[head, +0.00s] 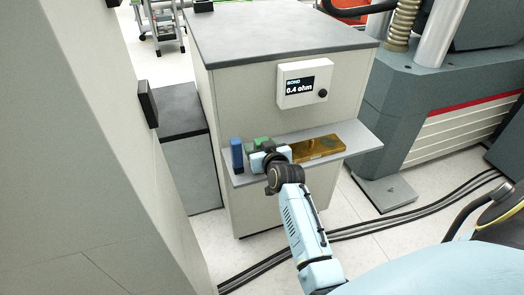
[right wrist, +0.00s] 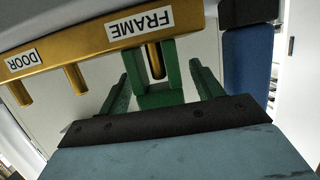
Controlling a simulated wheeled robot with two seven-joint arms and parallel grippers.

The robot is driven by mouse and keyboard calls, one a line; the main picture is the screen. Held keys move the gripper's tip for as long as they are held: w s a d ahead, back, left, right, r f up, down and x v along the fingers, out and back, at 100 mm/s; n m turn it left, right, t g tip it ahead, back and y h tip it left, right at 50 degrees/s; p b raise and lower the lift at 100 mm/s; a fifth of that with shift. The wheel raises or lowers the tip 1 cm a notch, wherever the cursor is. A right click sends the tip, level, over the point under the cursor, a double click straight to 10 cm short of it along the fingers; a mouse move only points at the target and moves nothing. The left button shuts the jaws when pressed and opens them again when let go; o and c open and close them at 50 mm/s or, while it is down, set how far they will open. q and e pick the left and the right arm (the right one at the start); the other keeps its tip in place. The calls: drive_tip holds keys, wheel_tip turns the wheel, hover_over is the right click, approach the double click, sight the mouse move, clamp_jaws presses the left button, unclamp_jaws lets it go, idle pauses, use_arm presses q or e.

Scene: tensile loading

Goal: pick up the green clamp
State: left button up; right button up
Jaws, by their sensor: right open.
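The green clamp (head: 262,141) is on the small shelf on the cabinet front, partly hidden by my right gripper (head: 270,157). In the right wrist view, the clamp (right wrist: 160,97) is U-shaped, with its prongs around the brass post under the FRAME label. My right gripper (right wrist: 160,70) is open, with a dark green finger on each side of the clamp and visible gaps between. The brass bar (head: 325,146) lies along the shelf; it also shows in the right wrist view (right wrist: 85,45) with DOOR and FRAME labels. My left gripper is not in view.
A blue block (head: 237,155) stands at the shelf's left end, close to the gripper; it also shows in the right wrist view (right wrist: 249,65). The grey shelf (head: 364,143) has bare room at its right end. A meter (head: 304,84) reading 0.4 ohm is above.

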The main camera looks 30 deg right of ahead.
drive_tip(key=shift+w+d+f, duration=0.1)
drive_tip(key=shift+w, duration=0.25)
drive_tip(key=c, duration=1.2)
drive_tip(key=shift+r, duration=0.2)
